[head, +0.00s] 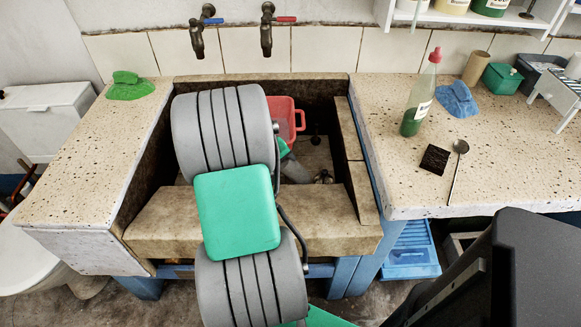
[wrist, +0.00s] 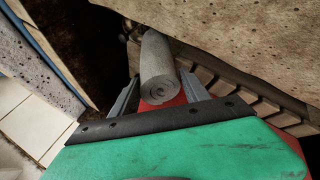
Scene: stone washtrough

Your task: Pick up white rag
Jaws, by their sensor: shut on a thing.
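The white rag (wrist: 160,75) is a rolled-up cloth that looks grey in the shade, its spiral end facing the wrist camera. My gripper (wrist: 160,92) has one finger on each side of the roll and is shut on it. In the head view the pale roll (head: 296,170) shows low inside the stone trough (head: 240,218), just beyond my arm. My arm hides most of the gripper there. I cannot tell whether the roll touches the trough floor.
A red tub (head: 285,115) stands in the trough's back. Two taps (head: 267,30) hang above. The right counter holds a bottle (head: 421,98), a blue cloth (head: 457,100), a dark pad (head: 435,159) and a ladle (head: 458,165). A green cloth (head: 130,86) lies on the left counter.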

